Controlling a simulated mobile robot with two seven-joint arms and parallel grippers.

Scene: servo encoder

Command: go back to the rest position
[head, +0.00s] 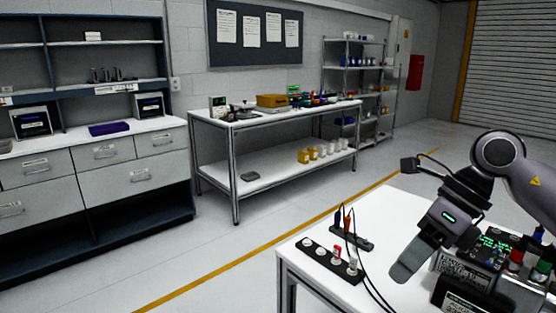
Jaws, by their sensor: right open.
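My right gripper (409,264) hangs over the near white table (308,290), its arm coming in from the right edge. It is open, and I see nothing held in it; its fingers overlap in this view. To its left lie a black strip (318,254) with white, red and grey parts, and a smaller black strip (368,244) with upright plugs and thin black cables. Black electronic units (468,297) stand just right of the gripper, partly cut off by the frame. My left gripper is not in view.
A workbench (240,123) with small items stands by the back wall. Drawer cabinets (105,150) are at left, a metal shelf rack (344,85) farther back. Open floor (215,245) with a yellow line lies between. Cables cross the near table.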

